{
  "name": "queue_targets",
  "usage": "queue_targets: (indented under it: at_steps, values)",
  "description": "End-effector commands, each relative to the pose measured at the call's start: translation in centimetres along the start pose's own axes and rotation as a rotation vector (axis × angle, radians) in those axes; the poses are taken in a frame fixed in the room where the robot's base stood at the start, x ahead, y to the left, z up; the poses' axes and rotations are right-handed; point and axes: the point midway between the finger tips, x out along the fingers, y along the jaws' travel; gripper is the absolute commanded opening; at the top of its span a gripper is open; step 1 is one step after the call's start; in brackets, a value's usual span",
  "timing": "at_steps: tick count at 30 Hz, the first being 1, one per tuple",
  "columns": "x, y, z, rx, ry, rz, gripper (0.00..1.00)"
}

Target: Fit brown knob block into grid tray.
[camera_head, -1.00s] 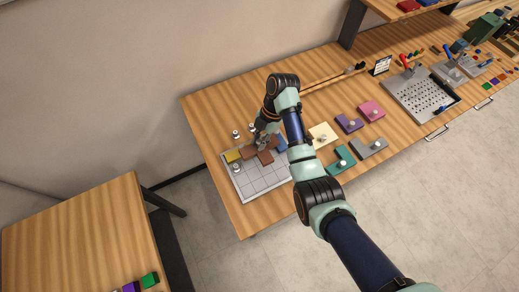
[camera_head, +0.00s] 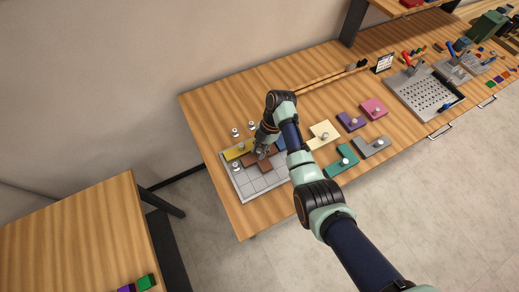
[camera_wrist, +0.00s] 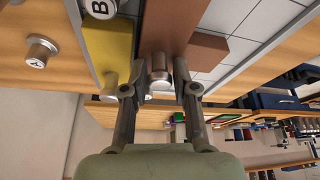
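The brown knob block (camera_head: 265,164) is over the grid tray (camera_head: 272,183), beside the yellow block (camera_head: 233,153). I cannot tell whether it sits fully flush. In the wrist view the brown block (camera_wrist: 172,28) lies alongside the yellow block (camera_wrist: 107,45), its side arm reaching right over pale grid cells. My gripper (camera_head: 262,153) is above the block from the back. The arm hides the tray's right part.
A blue block (camera_head: 281,144) shows at the tray's back right. Metal knobs (camera_head: 235,132) stand behind the tray. Cream (camera_head: 323,133), teal (camera_head: 340,163), grey (camera_head: 371,148), purple (camera_head: 350,121) and pink (camera_head: 373,108) blocks lie on the table to the right.

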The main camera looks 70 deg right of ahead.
Motion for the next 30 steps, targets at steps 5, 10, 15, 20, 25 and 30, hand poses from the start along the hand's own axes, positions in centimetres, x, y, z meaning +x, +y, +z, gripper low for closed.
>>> queue_targets:
  at_steps: [5,10,15,20,25,30]
  values:
    - [0.0,0.0,0.0,0.000,0.000,0.000,0.47]
    - [-0.1,0.0,0.0,0.000,0.000,0.000,0.47]
    - [-1.7,0.1,-0.1,0.000,-0.001,0.003,0.47]
    - [-5.6,0.1,-0.1,0.000,-0.002,0.005,0.47]
    - [-10.1,0.1,-0.3,0.001,-0.001,0.002,0.47]
    - [-12.3,0.0,-0.3,0.000,0.001,0.000,0.47]
